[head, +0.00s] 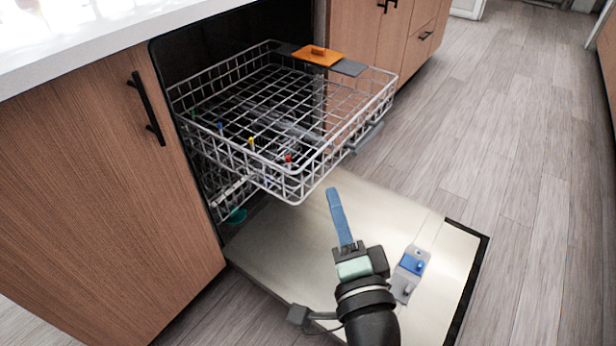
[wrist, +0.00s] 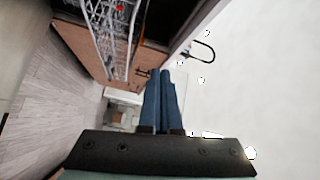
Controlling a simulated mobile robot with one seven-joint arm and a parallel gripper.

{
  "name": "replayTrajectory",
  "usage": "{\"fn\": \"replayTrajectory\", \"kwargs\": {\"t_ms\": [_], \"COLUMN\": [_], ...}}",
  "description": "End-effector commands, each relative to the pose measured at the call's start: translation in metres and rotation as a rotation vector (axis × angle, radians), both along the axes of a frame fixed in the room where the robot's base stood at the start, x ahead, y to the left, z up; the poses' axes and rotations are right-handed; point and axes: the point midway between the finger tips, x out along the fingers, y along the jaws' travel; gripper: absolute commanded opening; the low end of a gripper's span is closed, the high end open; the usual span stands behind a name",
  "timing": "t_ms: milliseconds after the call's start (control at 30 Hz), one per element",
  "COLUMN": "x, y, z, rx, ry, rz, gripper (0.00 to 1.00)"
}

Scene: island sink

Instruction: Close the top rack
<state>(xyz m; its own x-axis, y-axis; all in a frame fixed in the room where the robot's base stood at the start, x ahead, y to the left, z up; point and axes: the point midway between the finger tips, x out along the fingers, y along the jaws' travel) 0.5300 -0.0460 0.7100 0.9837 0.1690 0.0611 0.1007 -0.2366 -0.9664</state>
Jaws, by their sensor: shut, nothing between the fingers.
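The top rack (head: 285,115) is a grey wire basket pulled well out of the dishwasher, over the open door. It looks empty, with small coloured tips on its tines. My gripper (head: 333,192) is shut and empty, with blue fingers, in front of and below the rack's front right corner. A gap seems to lie between the fingertips and the rack in the head view. In the wrist view the shut fingers (wrist: 160,75) point away from the camera, and part of the rack (wrist: 105,30) shows at the upper left.
The dishwasher door (head: 290,246) lies folded down below the rack, with a detergent dispenser (head: 410,272) on it. Wooden cabinets (head: 100,180) flank the opening, under a white counter (head: 90,40). The floor (head: 500,130) to the right is clear.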

Motion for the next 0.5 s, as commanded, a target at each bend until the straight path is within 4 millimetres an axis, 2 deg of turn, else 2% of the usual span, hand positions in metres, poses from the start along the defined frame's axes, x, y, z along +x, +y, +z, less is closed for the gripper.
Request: {"fn": "replayTrajectory", "kwargs": {"t_ms": [33,100,167,333,500], "x": [-0.008,-0.016,-0.019,-0.009,0.021], "y": [-0.004,-0.007,-0.009,-0.008,-0.003], "z": [-0.027,-0.047,-0.057,-0.061,-0.06], "rx": [0.087,0.172,0.219,0.249,0.244], "ry": [0.046,0.08,0.097,0.103,0.102], "rz": [-0.002,-0.004,-0.006,-0.006,-0.005], "gripper": [0.0,0.0,0.0,0.0,0.0]}}
